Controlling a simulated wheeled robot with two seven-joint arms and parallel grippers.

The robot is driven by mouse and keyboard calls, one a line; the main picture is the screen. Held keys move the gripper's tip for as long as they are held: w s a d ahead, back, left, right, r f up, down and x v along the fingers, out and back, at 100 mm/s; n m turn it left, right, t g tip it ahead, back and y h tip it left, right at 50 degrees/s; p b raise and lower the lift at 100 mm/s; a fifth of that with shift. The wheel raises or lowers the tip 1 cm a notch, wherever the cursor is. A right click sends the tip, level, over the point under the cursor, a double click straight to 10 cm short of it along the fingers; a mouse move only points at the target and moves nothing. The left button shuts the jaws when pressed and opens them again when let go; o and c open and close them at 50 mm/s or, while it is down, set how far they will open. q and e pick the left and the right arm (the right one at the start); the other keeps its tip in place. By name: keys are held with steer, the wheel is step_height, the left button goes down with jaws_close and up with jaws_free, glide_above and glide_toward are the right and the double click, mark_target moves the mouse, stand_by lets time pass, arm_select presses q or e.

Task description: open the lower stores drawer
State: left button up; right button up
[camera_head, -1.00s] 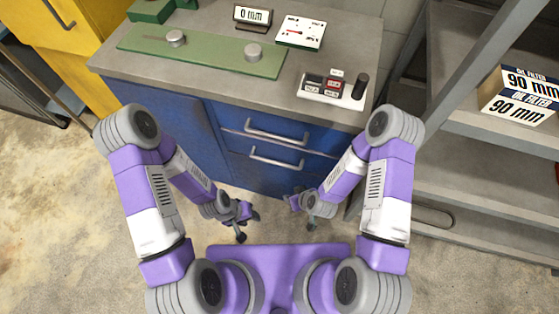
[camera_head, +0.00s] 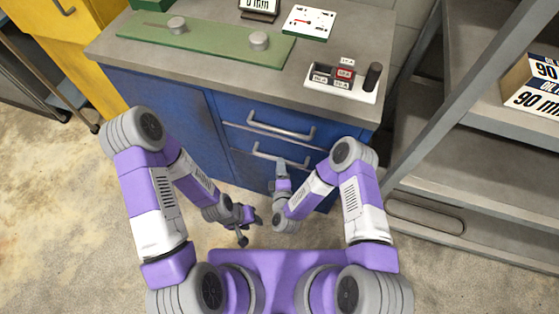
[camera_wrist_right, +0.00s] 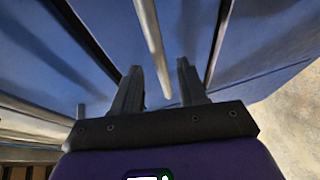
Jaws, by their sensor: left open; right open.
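The lower drawer (camera_head: 240,164) of the blue cabinet is shut, with a horizontal metal handle (camera_head: 262,153) across its front. My right gripper (camera_head: 281,165) is open at the right part of this handle. In the right wrist view the handle (camera_wrist_right: 148,30) runs down between the two spread fingers of my right gripper (camera_wrist_right: 159,68); I cannot tell whether they touch it. My left gripper (camera_head: 249,226) is open and empty, low in front of the cabinet and apart from it.
The upper drawer with its own handle (camera_head: 268,130) is just above and shut. A grey metal shelf (camera_head: 450,165) stands at right. Concrete floor is clear at left.

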steer(key=shift+w+a+f+b, duration=0.1)
steer(key=shift+w+f+b, duration=0.1)
steer(key=shift+w, duration=0.5)
steer(key=shift+w+a+f+b, duration=0.1)
steer(key=shift+w+b, duration=0.1)
steer(key=shift+w, duration=0.55)
steer(key=shift+w+f+b, duration=0.1)
steer(key=shift+w+b, duration=0.1)
steer(key=shift+w, duration=0.5)
jaws_close()
